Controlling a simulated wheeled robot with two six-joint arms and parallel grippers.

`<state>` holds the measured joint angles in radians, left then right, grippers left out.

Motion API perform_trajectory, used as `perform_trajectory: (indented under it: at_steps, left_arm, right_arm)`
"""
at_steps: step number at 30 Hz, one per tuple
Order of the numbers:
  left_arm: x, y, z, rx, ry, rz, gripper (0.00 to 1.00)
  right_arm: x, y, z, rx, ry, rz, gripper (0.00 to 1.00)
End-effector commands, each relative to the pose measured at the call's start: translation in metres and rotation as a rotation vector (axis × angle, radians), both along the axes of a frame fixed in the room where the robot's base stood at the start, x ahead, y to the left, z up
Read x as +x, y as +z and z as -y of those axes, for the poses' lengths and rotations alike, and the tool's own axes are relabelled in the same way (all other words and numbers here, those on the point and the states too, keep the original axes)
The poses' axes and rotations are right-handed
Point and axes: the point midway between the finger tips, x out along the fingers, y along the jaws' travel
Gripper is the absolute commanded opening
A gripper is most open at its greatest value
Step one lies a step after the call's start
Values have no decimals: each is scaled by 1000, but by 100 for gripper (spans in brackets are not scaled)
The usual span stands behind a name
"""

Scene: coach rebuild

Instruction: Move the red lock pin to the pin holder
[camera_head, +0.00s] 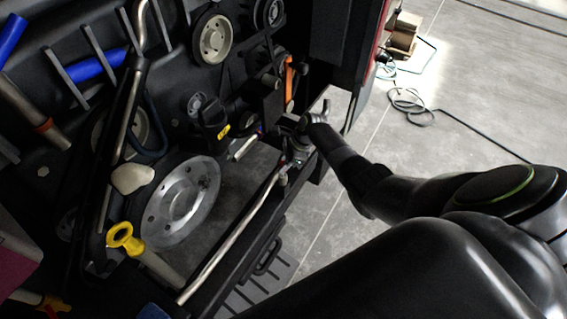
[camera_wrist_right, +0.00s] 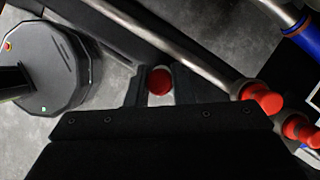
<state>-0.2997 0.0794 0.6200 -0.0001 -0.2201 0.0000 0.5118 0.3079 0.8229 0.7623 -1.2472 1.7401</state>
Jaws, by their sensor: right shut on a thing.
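My right gripper (camera_head: 290,138) reaches in from the right in the head view, over the edge of the dark engine bay. In the right wrist view its two fingers (camera_wrist_right: 158,88) are closed around a round red top, which I take to be the red lock pin (camera_wrist_right: 159,81). The pin's lower part is hidden, and in the head view the arm and gripper hide most of it. Two more red cylindrical ends (camera_wrist_right: 263,98) and (camera_wrist_right: 303,131) show to the right in the wrist view. I cannot tell which part is the pin holder. My left gripper is not in view.
A metal rod (camera_head: 232,240) runs along the bay's front edge. Left of the gripper are a black cap with a yellow mark (camera_head: 211,122), a large metal disc (camera_head: 182,200) and a yellow ring handle (camera_head: 122,238). Open grey floor (camera_head: 480,110) with a loose cable lies right.

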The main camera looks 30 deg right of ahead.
Motion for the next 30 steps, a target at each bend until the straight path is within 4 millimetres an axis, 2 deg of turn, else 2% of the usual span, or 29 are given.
perform_trajectory:
  at_steps: [8, 9, 14, 20, 24, 30]
  left_arm:
    - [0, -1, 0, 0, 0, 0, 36]
    - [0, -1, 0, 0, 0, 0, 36]
    - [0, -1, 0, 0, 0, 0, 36]
    - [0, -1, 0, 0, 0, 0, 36]
    - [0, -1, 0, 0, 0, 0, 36]
    - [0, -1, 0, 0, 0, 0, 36]
  right_arm:
    - [-2, -4, 0, 0, -1, -5, 0]
    - [-3, -4, 0, 0, -1, -6, 26]
    - [-2, -4, 0, 0, 0, -5, 46]
    - [-2, -3, 0, 0, -1, -4, 48]
    - [-2, -3, 0, -1, -1, -3, 65]
    - [-1, -2, 0, -1, 0, -3, 65]
